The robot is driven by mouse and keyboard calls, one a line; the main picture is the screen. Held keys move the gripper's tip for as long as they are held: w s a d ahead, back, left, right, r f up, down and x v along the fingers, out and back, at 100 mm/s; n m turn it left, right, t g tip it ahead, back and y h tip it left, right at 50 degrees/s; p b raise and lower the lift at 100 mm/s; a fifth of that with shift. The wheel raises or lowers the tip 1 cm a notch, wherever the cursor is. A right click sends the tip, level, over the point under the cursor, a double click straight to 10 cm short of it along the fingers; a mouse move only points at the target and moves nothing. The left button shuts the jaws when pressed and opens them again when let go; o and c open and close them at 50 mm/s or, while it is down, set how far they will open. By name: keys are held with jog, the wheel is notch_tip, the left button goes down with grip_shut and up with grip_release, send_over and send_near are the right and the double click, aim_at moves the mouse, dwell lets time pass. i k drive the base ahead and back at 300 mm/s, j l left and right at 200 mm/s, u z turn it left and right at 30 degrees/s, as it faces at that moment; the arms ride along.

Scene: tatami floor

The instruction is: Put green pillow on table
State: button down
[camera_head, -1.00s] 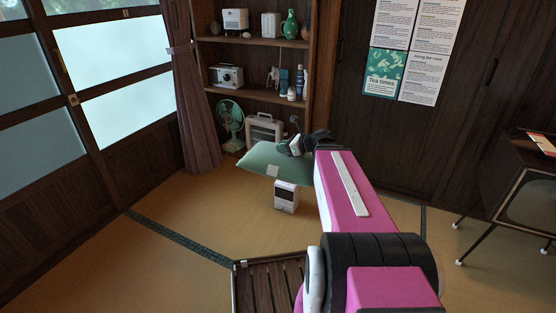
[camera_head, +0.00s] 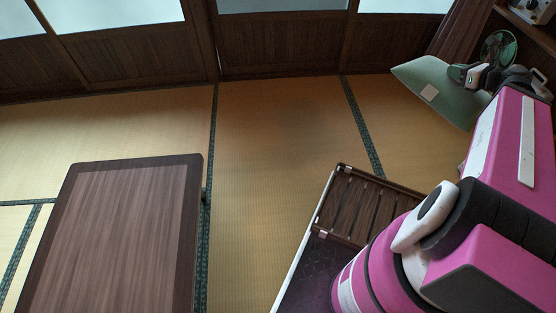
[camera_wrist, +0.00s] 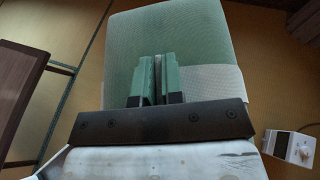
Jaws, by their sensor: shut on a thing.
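The green pillow (camera_head: 437,88) is held up at the upper right of the head view, with a pale tag on it. In the wrist view the pillow (camera_wrist: 205,50) fills the upper middle. My gripper (camera_wrist: 158,75) is shut on the pillow's near part, with its fingers close together. In the head view my gripper (camera_head: 468,76) is at the pillow's right side. A low dark-brown wooden table (camera_head: 130,235) stands at the lower left of the head view, well apart from the pillow. Its edge also shows at the left of the wrist view (camera_wrist: 18,88).
Sliding doors (camera_head: 130,65) line the back. A green fan (camera_head: 497,48) and shelf stand at the upper right. A small white device (camera_wrist: 290,146) sits on the floor in the wrist view.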

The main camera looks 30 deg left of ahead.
aim_at(141, 288)
jog(key=k+u, duration=0.15)
jog(key=u, duration=0.25)
jog(key=k+l+u, duration=0.1)
jog(key=u, duration=0.25)
jog(key=k+u, duration=0.2)
jog(key=u, duration=0.2)
jog(key=k+j+u, duration=0.15)
jog(key=u, duration=0.2)
jog(key=k+j+u, duration=0.3)
jog(key=k+j, duration=0.45)
jog(key=k, duration=0.05)
